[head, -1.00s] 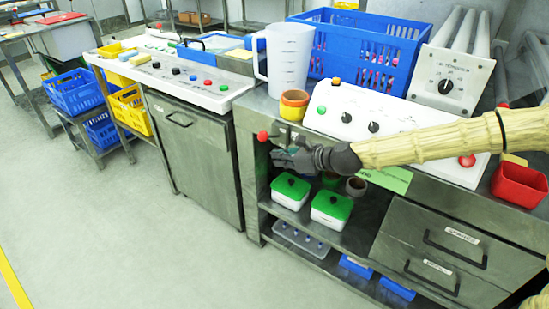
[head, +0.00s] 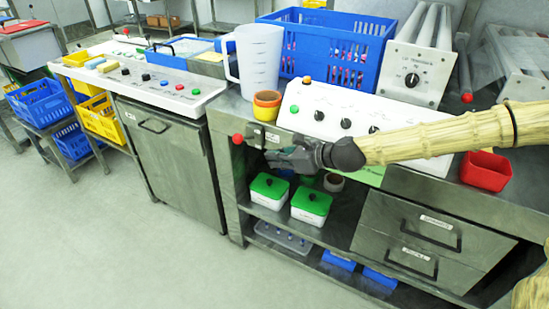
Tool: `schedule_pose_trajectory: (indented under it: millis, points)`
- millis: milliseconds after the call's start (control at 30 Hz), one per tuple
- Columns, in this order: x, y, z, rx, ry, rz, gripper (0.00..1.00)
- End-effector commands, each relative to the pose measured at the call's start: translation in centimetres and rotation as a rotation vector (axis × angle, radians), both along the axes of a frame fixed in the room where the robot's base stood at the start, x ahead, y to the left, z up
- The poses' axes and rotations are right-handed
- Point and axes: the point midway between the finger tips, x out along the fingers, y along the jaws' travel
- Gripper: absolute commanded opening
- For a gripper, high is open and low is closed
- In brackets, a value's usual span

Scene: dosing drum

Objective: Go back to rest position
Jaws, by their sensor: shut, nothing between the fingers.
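My gripper (head: 284,157) is at the end of my arm, which reaches in from the right. It is shut and holds nothing that I can see. It hangs in front of the bench's front edge, just right of a red knob (head: 238,139) on a small metal fitting. Two white boxes with green lids (head: 311,203) stand on the shelf below it. I cannot tell whether the gripper touches the bench front.
A white control panel (head: 318,101), an orange cup (head: 267,104), a white jug (head: 259,58) and a blue crate (head: 325,45) stand on the bench. A red bin (head: 486,171) sits at right. Drawers (head: 420,240) are below. The floor (head: 120,255) at left is clear.

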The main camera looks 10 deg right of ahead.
Motion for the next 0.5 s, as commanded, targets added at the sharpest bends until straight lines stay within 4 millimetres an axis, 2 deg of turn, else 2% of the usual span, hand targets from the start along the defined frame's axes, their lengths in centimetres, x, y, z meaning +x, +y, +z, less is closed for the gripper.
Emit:
schedule_pose_trajectory:
  millis: [167,267,367,500]
  points:
    - [0.0,0.0,-0.1,-0.002,0.000,0.002,0.00]
    - [-0.5,0.5,-0.8,-0.026,-0.001,0.017,0.00]
    - [-1.8,1.6,-2.7,-0.091,-0.009,0.063,0.00]
    - [-4.9,3.4,-7.0,-0.236,-0.033,0.172,0.00]
